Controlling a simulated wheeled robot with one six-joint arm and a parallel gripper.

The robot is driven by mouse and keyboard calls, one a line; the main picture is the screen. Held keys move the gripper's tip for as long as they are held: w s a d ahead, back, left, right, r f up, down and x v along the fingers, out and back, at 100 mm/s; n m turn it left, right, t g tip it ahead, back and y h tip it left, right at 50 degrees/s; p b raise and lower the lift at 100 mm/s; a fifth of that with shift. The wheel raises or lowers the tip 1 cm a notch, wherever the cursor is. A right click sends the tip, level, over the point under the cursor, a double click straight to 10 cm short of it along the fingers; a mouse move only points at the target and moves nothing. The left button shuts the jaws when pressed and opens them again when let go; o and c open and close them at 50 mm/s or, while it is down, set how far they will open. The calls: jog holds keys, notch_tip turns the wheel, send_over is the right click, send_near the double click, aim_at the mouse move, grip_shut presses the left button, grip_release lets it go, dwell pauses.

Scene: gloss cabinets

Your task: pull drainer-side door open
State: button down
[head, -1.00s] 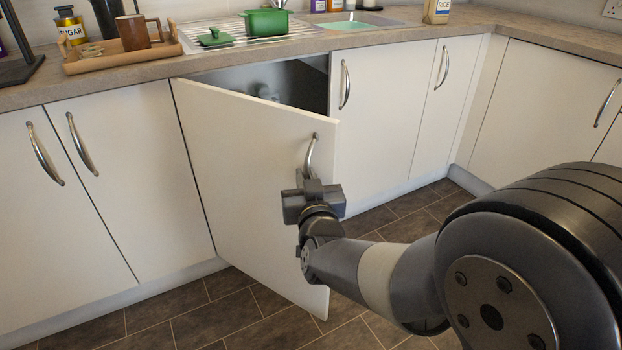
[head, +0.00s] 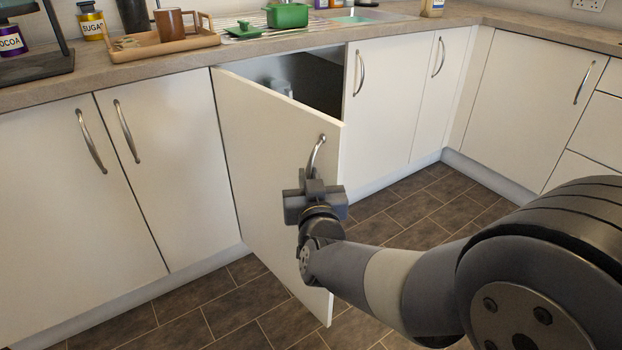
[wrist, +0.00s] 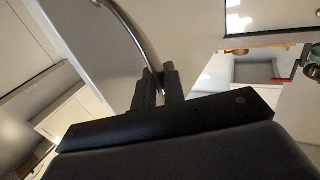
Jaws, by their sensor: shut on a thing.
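The drainer-side door (head: 270,150) is a white cabinet door under the draining board. It stands well open, hinged at its left edge and swung out toward me. Its curved metal handle (head: 317,155) is near the free edge; it also shows in the wrist view (wrist: 128,28). My gripper (head: 314,184) is shut on the lower part of this handle. In the wrist view the two dark fingers (wrist: 159,87) close around the handle's end. The cabinet's dark inside (head: 300,80) shows above the door, with a pale item partly hidden in it.
The worktop holds a wooden tray (head: 125,52) with a brown mug (head: 169,25), and a green pot (head: 287,15) on the drainer. Closed white doors (head: 165,165) stand to the left, others (head: 385,100) to the right. The tiled floor (head: 400,215) is clear.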

jog(key=shift+a+r, duration=0.15)
jog(key=shift+a, duration=0.05)
jog(key=c, duration=1.8)
grip_release()
jog(key=shift+c, duration=0.2)
jog(key=shift+s, duration=0.15)
jog(key=s+p, duration=0.2)
jog(key=s, duration=0.8)
jog(key=shift+s+d+p, duration=0.3)
jog(key=shift+d+p, duration=0.05)
jog(key=shift+p, duration=0.05)
